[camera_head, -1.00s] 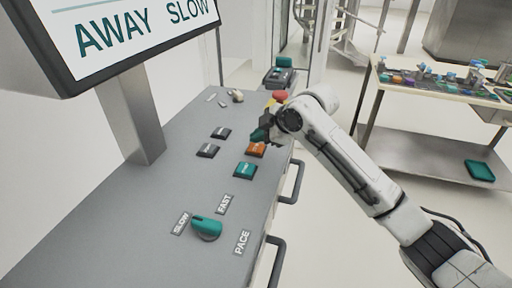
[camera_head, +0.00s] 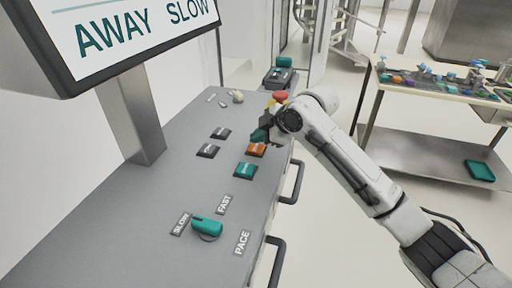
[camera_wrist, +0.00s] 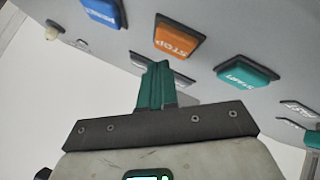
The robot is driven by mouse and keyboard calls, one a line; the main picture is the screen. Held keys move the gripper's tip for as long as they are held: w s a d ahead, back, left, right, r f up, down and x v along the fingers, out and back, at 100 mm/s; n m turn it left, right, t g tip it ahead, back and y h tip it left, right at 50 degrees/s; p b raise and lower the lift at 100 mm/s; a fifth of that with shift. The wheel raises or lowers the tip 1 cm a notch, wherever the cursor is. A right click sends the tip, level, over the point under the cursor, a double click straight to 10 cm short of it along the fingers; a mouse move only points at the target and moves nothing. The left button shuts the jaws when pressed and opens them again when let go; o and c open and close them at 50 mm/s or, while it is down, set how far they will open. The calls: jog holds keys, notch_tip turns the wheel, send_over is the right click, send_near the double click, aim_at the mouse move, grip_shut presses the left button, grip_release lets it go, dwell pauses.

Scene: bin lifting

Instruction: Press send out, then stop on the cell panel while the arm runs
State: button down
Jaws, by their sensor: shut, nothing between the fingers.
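The grey cell panel (camera_head: 120,225) has an orange button (camera_head: 256,149), read as STOP (camera_wrist: 176,42) in the wrist view. My gripper (camera_head: 258,135) is shut and empty, close to the orange button. Its teal fingers (camera_wrist: 157,85) appear below STOP in the wrist view; contact is not visible.
A teal pace knob (camera_head: 207,226) sits between SLOW and FAST labels. A screen (camera_head: 130,30) reading AWAY SLOW stands on a post. A red button (camera_head: 280,96) is beyond my gripper, a blue button (camera_wrist: 103,12) beside STOP. A table (camera_head: 430,88) with small items stands right.

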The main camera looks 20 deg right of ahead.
aim_at(259, 149)
jog(key=shift+f, duration=0.15)
dwell(0.4)
jog(key=shift+f, duration=0.25)
jog(key=shift+f+b, duration=0.45)
jog(key=shift+f, duration=0.1)
dwell(1.0)
jog(key=shift+r, duration=0.15)
jog(key=shift+r+p, duration=0.7)
jog(key=shift+r, duration=0.1)
jog(key=shift+r+p, duration=1.85)
jog(key=shift+r, duration=0.7)
